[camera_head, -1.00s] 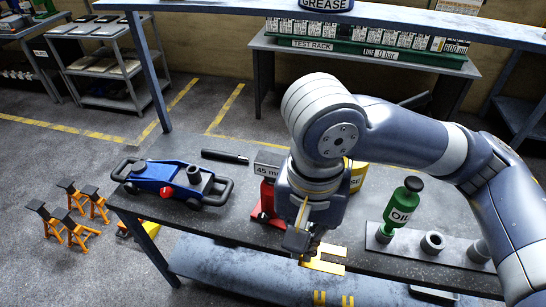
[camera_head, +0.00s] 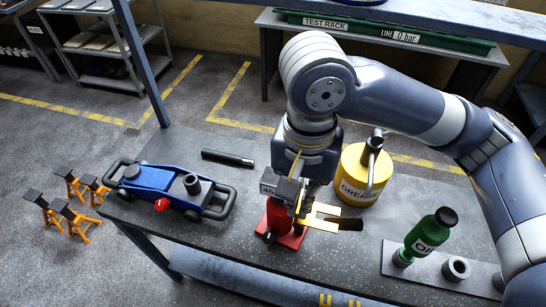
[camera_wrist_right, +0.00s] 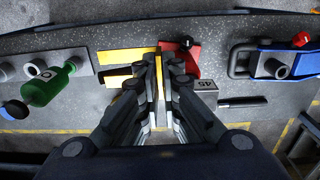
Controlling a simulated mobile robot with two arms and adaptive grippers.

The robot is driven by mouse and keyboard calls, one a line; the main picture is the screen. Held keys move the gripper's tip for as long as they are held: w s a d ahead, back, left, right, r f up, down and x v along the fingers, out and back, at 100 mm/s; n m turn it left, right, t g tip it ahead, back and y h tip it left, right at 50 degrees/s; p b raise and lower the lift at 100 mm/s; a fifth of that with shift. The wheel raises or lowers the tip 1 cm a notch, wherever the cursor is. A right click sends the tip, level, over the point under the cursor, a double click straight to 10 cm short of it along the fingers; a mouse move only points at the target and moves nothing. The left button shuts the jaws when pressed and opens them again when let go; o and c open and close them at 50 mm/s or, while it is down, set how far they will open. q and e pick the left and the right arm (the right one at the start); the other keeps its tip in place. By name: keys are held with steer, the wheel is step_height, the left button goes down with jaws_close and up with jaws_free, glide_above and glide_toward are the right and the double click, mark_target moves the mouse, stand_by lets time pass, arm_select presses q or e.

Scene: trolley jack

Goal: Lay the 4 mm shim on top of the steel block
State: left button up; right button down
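The steel block (camera_head: 268,183), marked 45, sits on a red stand (camera_head: 281,222) and is partly hidden by my right gripper. The block also shows in the wrist view (camera_wrist_right: 204,84), right of the fingers. My right gripper (camera_head: 301,203) is shut on a yellow forked shim (camera_head: 322,216). A thin yellow strip runs between the fingers in the wrist view (camera_wrist_right: 159,75), and the flat prongs (camera_wrist_right: 120,55) point left there, away from the block. The shim looks held beside the block, apart from its top. Its thickness marking is not readable. My left gripper is not in view.
A blue trolley jack (camera_head: 172,190) and a black bar (camera_head: 228,157) lie to the left. A yellow grease can (camera_head: 362,178) stands behind the shim. A green oil bottle (camera_head: 430,232) stands on a plate at right. A dark piece (camera_head: 350,224) shows beside the prongs.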

steer(key=w+a, duration=0.1)
steer(key=w, duration=0.2)
steer(key=w+a+p, duration=0.1)
steer(key=w+a, duration=0.1)
steer(key=w, duration=0.1)
steer(key=w+a+f, duration=0.1)
steer(key=w, duration=0.3)
steer(key=shift+w+a+p, duration=0.1)
steer(key=shift+a+p, duration=0.3)
steer(key=shift+w+a, duration=0.3)
steer(key=shift+w, duration=0.35)
steer(key=f+p, duration=0.1)
steer(key=f, duration=0.2)
steer(key=shift+w+f+p, duration=0.2)
steer(key=shift+f+p, duration=0.1)
steer(key=shift+p, duration=0.1)
steer(key=shift+s+f, duration=0.1)
steer(key=shift+f, duration=0.05)
steer(key=c, duration=1.8)
jaws_free()
step_height(320, 180, up, 12)
steer(key=b, duration=0.1)
steer(key=shift+b, duration=0.3)
